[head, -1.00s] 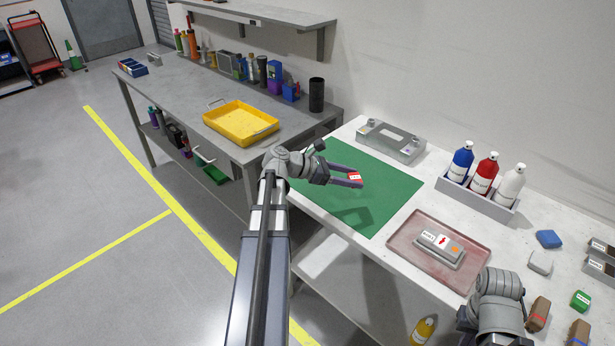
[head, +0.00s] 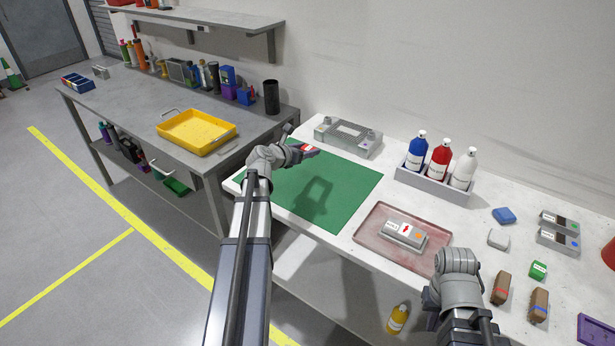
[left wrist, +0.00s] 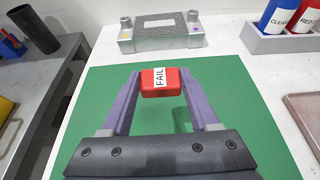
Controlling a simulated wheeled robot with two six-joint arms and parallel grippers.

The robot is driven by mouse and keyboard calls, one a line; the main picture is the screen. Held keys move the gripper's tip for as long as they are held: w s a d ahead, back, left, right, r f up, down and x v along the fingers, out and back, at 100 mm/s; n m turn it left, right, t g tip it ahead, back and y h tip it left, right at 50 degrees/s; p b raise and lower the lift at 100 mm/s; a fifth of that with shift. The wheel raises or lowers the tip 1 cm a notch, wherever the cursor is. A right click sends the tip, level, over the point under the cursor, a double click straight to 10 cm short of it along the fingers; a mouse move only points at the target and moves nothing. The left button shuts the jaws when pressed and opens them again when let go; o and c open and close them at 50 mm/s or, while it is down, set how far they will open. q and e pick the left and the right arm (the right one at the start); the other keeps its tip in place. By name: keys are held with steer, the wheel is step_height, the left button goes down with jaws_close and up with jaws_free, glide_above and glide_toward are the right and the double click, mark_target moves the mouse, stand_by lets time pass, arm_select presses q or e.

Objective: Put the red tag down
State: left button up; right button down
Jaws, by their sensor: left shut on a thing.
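The red tag (left wrist: 163,83), with a white label reading FAIL, is between the two purple fingers of my left gripper (left wrist: 160,88) in the left wrist view. My left gripper is shut on it and holds it over the green mat (left wrist: 110,145). In the head view the red tag (head: 306,149) shows at the end of my left gripper (head: 304,151), above the far left part of the green mat (head: 345,190). A shadow of the gripper falls on the mat. My right arm is at the lower right of the head view; its fingers are hidden.
A grey jig (head: 348,138) stands behind the mat. A bottle rack (head: 436,186) is at the back, right of the jig. A reddish tray (head: 372,240) bearing a grey device (head: 404,235) lies right of the mat. The mat's surface is otherwise bare.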

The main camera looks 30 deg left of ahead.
arm_select(q)
steer(key=b, duration=0.5)
glide_above(306, 179)
step_height(306, 179, down, 6)
steer(key=shift+r, duration=0.1)
steer(key=shift+f+b, duration=0.2)
steer(key=shift+b, duration=0.1)
step_height(306, 179, down, 3)
steer(key=b, duration=0.3)
steer(key=shift+f, duration=0.2)
steer(key=shift+b, duration=0.3)
steer(key=shift+f, duration=0.2)
steer(key=o, duration=1.3)
steer(key=shift+o, duration=0.2)
steer(key=shift+r, duration=0.1)
steer(key=shift+r, duration=0.15)
steer(key=p+v, duration=0.4)
steer(key=v, duration=0.8)
steer(key=shift+p, duration=0.4)
